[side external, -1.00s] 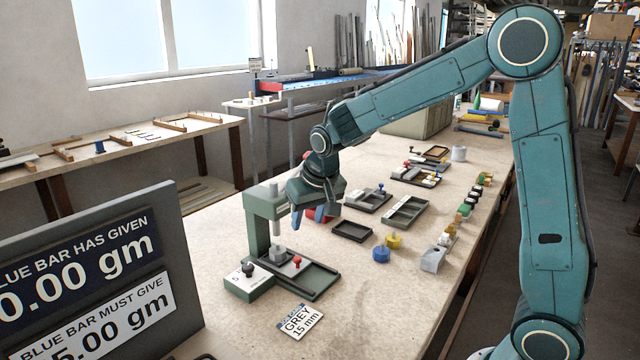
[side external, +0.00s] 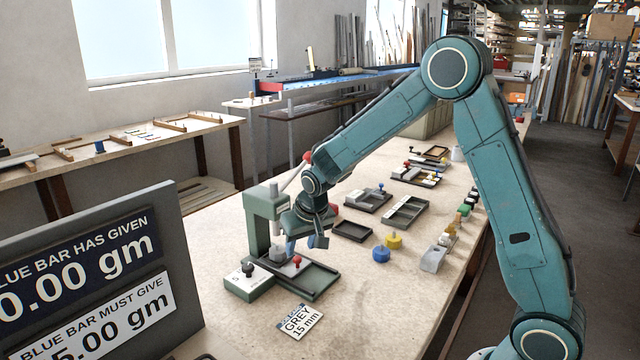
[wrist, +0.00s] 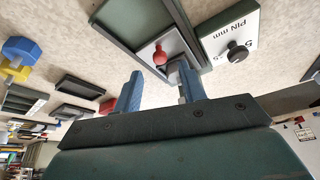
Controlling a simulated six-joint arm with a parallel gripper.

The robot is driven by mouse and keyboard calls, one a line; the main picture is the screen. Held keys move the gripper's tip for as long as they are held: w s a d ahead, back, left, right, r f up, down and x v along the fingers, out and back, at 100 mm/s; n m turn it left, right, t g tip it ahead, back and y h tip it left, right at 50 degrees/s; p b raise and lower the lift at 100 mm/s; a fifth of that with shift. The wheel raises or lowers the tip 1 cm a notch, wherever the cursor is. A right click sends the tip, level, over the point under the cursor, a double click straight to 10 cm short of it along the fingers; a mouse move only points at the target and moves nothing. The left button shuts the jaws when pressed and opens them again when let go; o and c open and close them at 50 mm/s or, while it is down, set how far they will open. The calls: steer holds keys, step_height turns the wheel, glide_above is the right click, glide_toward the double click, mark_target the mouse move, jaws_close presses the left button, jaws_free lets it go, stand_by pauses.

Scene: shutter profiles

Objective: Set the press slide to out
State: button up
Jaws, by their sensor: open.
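The green press (side external: 257,222) stands upright on the bench, with a dark-rimmed tray (side external: 312,284) reaching out from its foot. A small red knob (side external: 297,261) stands at the tray's inner end, by the press. In the wrist view the red knob (wrist: 159,56) sits on a light grey plate, which looks like the slide (wrist: 177,42). My gripper (side external: 305,243) is open, its blue fingers low in front of the press and just above the knob area. In the wrist view my gripper (wrist: 160,76) has its fingers apart with nothing held; the right finger overlaps a grey metal part.
A pale-topped box with a black knob (side external: 247,270) adjoins the press. A rod with a red ball (side external: 307,157) rises behind. Blue (side external: 381,254) and yellow (side external: 393,241) knobs, an empty tray (side external: 352,231) and a GREY 15 mm card (side external: 299,321) lie nearby. The front bench is mostly clear.

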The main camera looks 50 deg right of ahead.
mark_target(298, 258)
steer(key=shift+x, duration=2.1)
jaws_close()
